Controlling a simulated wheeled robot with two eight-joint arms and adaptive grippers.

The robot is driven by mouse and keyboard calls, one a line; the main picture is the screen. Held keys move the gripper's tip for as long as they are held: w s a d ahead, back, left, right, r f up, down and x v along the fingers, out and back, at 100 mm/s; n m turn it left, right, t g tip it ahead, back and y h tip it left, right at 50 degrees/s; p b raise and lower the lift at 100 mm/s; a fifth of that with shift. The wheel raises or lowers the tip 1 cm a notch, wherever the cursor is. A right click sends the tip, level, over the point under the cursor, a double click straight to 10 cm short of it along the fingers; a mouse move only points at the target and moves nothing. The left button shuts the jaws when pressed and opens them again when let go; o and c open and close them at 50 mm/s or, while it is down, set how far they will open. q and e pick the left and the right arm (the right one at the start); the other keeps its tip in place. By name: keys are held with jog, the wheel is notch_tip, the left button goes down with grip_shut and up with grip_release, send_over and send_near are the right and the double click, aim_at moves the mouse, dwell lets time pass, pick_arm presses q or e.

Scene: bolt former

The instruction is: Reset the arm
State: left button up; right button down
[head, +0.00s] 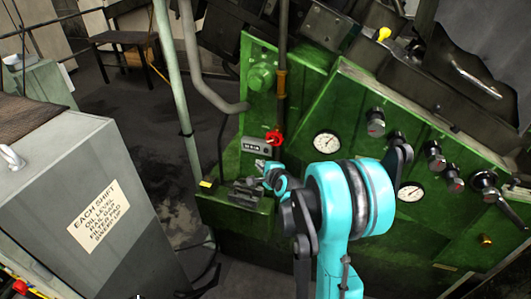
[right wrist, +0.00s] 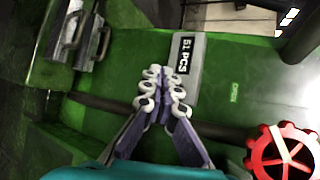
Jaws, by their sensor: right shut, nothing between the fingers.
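My right arm reaches up from the bottom of the head view toward the green machine (head: 300,110). My right gripper (head: 264,168) is small and partly hidden by its own arm there. In the right wrist view my right gripper (right wrist: 163,75) has its fingers together, with nothing between them. A red handwheel (right wrist: 282,152) is at the lower right of that view, apart from the fingers. It also shows in the head view (head: 275,138). My left gripper is not in view.
A grey cabinet (head: 130,200) with a shift notice stands at the left. Gauges (head: 327,142) and black knobs (head: 376,122) are on the machine's face. A pale pole (head: 175,80) rises left of the machine.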

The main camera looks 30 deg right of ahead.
dwell(0.5)
jog(key=s+a+r+n+g+y, duration=0.1)
jog(key=s+a+r+n, duration=0.2)
jog(key=s+a+n, duration=0.3)
jog(key=s+a+r+n+g+y, duration=0.1)
jog(key=s+a+r+n, duration=0.1)
jog(key=s+a+n, duration=0.45)
jog(key=s+a+f+n+g, duration=0.1)
jog(key=s+a+n+g, duration=0.1)
jog(key=s+a+n, duration=0.2)
jog(key=s+a+n+g, duration=0.1)
jog(key=s+a+n, duration=0.3)
jog(key=s+n, duration=0.3)
jog(key=s, duration=0.4)
jog(key=shift+a+f+g, duration=0.25)
jog(key=shift+f+g, duration=0.1)
jog(key=shift+g, duration=0.05)
jog(key=shift+w, duration=0.1)
